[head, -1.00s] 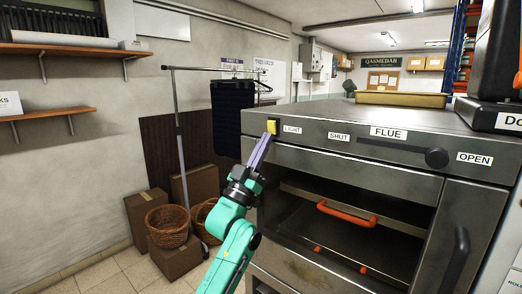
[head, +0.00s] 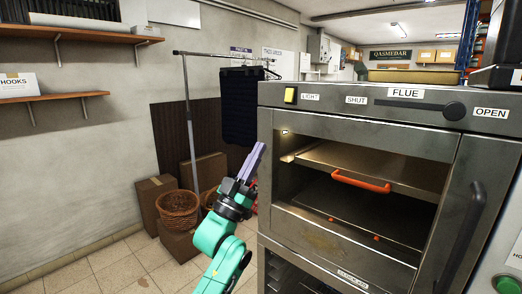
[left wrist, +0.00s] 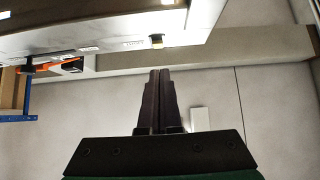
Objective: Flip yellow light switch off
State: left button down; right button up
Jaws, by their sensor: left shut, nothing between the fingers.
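The yellow light switch (head: 291,95) sits at the upper left of the oven's front panel, beside the LIGHT label (head: 310,97). In the left wrist view the switch (left wrist: 156,41) shows small under the panel edge, just beyond the fingertips. My left gripper (head: 259,147) is shut and empty, below and left of the switch and apart from it. Its closed fingers also show in the left wrist view (left wrist: 160,72). A small lamp (head: 285,131) glows inside the oven chamber at the upper left. My right gripper is out of view.
The steel oven (head: 360,125) has a flue slider (head: 455,111) at right and an orange-handled rack (head: 361,182) inside. Left of it stand a clothes rail (head: 187,110), a wicker basket (head: 178,210) and cardboard boxes (head: 150,200). Open floor lies at the lower left.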

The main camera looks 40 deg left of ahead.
aim_at(291, 98)
pick_arm(q)
jog(key=s+d+r+g+p, duration=0.2)
jog(key=s+r+g+p, duration=0.15)
jog(key=r+p, duration=0.45)
jog(key=shift+t, duration=0.45)
jog(key=w+r+p, duration=0.1)
jog(key=w+p, duration=0.5)
jog(key=w, duration=0.1)
jog(key=w+r+p, duration=0.1)
jog(key=w+p, duration=0.2)
jog(key=w, duration=0.1)
jog(key=shift+w+a+r, duration=0.15)
jog(key=shift+a+r, duration=0.15)
jog(key=shift+a, duration=0.05)
jog(key=shift+w+f, duration=0.15)
jog(key=shift+w, duration=0.1)
jog(key=shift+f, duration=0.1)
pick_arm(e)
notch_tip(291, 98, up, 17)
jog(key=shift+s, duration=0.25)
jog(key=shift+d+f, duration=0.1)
